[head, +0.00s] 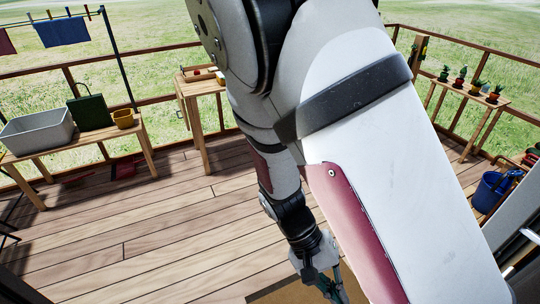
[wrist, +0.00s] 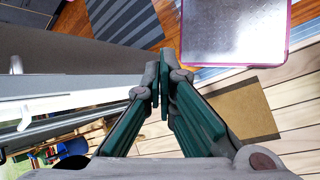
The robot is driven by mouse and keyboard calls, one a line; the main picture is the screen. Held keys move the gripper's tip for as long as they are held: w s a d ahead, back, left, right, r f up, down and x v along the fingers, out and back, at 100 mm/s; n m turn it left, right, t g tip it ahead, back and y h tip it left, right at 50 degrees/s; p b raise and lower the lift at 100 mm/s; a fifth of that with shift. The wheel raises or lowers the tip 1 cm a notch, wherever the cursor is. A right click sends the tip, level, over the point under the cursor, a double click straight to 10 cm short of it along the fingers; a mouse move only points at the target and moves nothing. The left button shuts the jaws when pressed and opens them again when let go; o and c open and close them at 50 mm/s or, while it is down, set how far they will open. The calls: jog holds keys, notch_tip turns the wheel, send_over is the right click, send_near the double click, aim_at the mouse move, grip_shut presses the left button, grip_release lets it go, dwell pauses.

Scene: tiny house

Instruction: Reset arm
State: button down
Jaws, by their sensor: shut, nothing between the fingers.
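My arm fills the middle and right of the head view and reaches down toward the deck. My gripper (head: 330,285) is low in that view, pointing down above the deck, partly cut off by the bottom edge. In the wrist view my gripper (wrist: 161,80) shows its green fingers together at the tips, with nothing between them. It hangs clear of the floor.
A wooden deck (head: 130,235) is open at the left. A bench (head: 82,141) holds a grey tub (head: 38,131). A wooden table (head: 203,87) stands behind my arm. A blue bucket (head: 490,190) is right. A brown mat (wrist: 243,108) and striped rug (wrist: 122,22) lie below.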

jog(key=d+r+t+y, duration=0.1)
jog(key=r+t+y, duration=0.1)
jog(key=r, duration=0.7)
jog(key=d+r+n+t+y, duration=0.1)
jog(key=r+t, duration=0.4)
jog(key=r, duration=0.5)
jog(key=d+r+t+y, duration=0.3)
jog(key=r+t, duration=0.1)
jog(key=r, duration=0.5)
jog(key=shift+d+r, duration=0.15)
jog(key=shift+r, duration=0.05)
